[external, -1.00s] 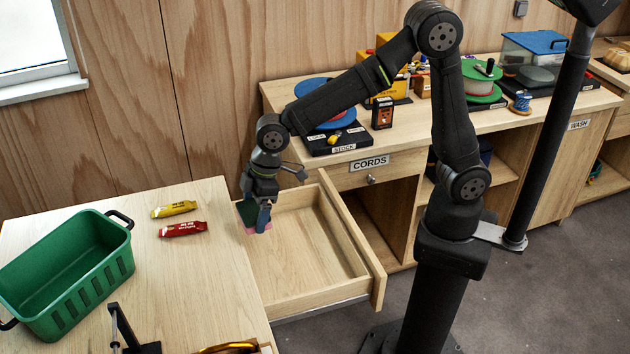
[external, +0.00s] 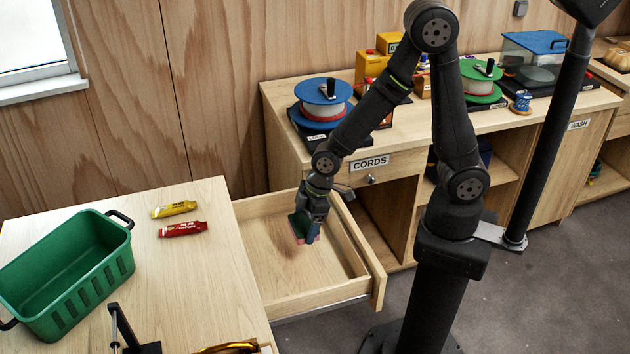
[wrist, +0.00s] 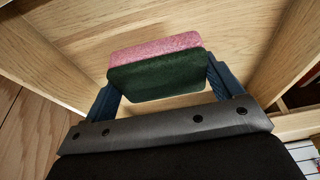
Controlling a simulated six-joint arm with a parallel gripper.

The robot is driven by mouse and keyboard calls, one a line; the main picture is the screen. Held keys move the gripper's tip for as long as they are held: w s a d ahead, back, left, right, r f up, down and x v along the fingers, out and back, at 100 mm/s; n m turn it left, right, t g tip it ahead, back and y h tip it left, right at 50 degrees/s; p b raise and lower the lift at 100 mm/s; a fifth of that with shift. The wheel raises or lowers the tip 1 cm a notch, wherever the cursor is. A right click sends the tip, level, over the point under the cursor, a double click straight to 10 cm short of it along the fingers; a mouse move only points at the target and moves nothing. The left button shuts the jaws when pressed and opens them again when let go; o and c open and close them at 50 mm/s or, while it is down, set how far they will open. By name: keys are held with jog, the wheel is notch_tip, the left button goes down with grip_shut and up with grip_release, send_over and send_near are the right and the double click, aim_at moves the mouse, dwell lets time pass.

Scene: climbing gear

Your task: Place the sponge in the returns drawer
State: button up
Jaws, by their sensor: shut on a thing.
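The sponge (external: 301,227) is a block with a dark green layer and a pink layer. My gripper (external: 308,234) is shut on it and holds it over the open wooden drawer. In the wrist view the sponge (wrist: 155,72) sits between the two blue fingers of my gripper (wrist: 163,85). Whether the sponge touches the drawer floor I cannot tell.
A table on the left holds a green basket (external: 118,265), a yellow packet (external: 174,209) and a red packet (external: 183,230). The counter behind carries a blue reel (external: 322,91), a green reel (external: 480,90) and boxes. The drawer's front floor is free.

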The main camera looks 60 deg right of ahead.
aim_at(301, 234)
jog(key=a+f, duration=0.2)
jog(key=a, duration=0.1)
jog(key=a+f, duration=0.1)
jog(key=a, duration=0.1)
jog(key=shift+s, duration=0.1)
jog(key=shift+f, duration=2)
jog(key=shift+f, duration=0.2)
jog(key=o, duration=0.8)
jog(key=shift+r, duration=0.1)
jog(key=v, duration=1.2)
jog(key=shift+r, duration=0.1)
